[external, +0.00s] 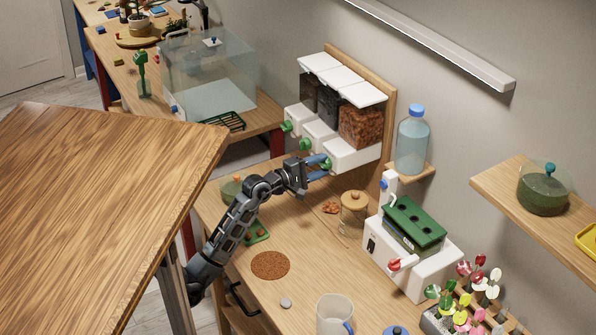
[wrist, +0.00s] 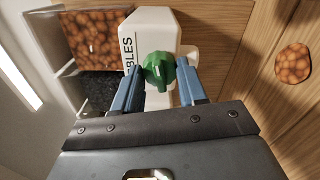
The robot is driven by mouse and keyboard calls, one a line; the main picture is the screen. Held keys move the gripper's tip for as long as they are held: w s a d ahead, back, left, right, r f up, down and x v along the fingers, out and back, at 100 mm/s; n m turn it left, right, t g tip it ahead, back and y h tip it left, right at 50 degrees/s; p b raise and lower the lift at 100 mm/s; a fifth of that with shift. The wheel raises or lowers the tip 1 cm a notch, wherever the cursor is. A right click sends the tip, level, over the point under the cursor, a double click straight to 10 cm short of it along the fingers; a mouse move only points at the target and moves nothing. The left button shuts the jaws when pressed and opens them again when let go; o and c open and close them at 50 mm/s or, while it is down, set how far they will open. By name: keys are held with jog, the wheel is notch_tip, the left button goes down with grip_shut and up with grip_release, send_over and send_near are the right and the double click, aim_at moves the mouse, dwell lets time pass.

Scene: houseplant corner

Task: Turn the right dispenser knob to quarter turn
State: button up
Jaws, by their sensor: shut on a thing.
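The dispenser (external: 350,155) on the wooden back panel has three white units with white lids. The right unit holds brown pebbles (external: 361,127), which also show in the wrist view (wrist: 95,38). Its round green knob (wrist: 160,66) sits on the white front, beside a label partly reading "BLES". My gripper (external: 321,168) reaches the right unit, and its blue fingers are shut on this knob, one on each side, in the wrist view (wrist: 160,74). The fingers hide part of the knob. The knob's exact turn angle is hard to tell.
Two other green knobs, left (external: 286,126) and middle (external: 305,144), stand close by. A cork-lidded jar (external: 354,212) and a small patch of brown pebbles (external: 331,208) are on the bench below. A water bottle (external: 412,140) stands at the right.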

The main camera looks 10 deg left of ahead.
jog(key=shift+m, duration=1.1)
jog(key=shift+d+f, duration=0.1)
jog(key=o, duration=1.1)
jog(key=shift+c, duration=0.2)
jog(key=shift+p, duration=0.3)
jog(key=shift+s, duration=0.1)
jog(key=v, duration=0.7)
jog(key=shift+s+a+b, duration=0.25)
jog(key=shift+a+b, duration=0.05)
jog(key=shift+a, duration=0.05)
